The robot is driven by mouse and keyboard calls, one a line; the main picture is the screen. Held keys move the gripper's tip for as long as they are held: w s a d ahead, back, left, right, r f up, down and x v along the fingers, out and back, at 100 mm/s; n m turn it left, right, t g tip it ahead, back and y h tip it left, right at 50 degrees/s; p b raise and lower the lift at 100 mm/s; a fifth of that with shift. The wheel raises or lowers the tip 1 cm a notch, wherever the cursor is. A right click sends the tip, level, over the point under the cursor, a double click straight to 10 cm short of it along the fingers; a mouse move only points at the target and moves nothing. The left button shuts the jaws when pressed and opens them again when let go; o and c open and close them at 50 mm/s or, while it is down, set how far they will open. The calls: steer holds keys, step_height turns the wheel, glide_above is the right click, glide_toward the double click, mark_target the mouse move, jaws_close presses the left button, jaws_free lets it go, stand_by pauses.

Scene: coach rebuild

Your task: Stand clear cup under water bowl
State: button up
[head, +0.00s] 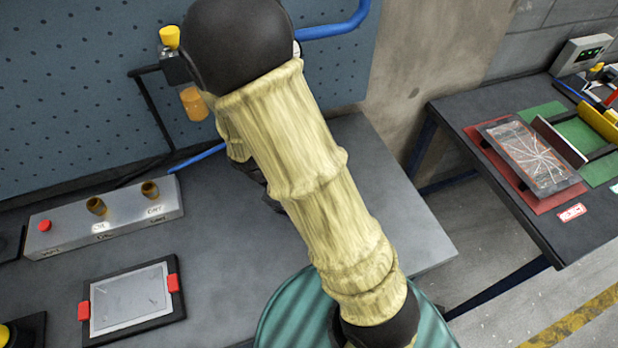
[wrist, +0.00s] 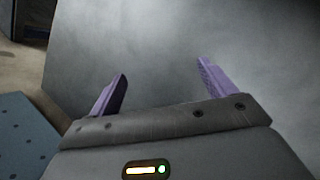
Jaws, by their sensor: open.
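The amber water bowl (head: 194,103) hangs under a filter unit with a yellow knob (head: 170,37) on the blue pegboard, just left of my arm. I see no clear cup in either view; my arm covers part of the bench. My gripper (wrist: 162,74) shows in the wrist view with its two purple fingers apart and nothing between them. In the head view my arm hides most of the gripper, which is to the right of the bowl and lower in the picture.
On the grey bench (head: 225,235) stand a control box (head: 115,215) with a red button and a framed tablet (head: 130,298) with red clips. A blue hose (head: 197,157) runs behind. A dark table (head: 520,205) at right holds a cracked panel (head: 530,155). Bench right of my arm looks bare.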

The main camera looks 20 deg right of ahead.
step_height(320, 180, up, 10)
steer(key=s+m+t+y, duration=0.2)
steer(key=m+t+y, duration=0.2)
steer(key=m, duration=0.5)
steer(key=shift+d+f+y, duration=0.25)
steer(key=shift+d+y, duration=0.2)
steer(key=shift+y, duration=0.45)
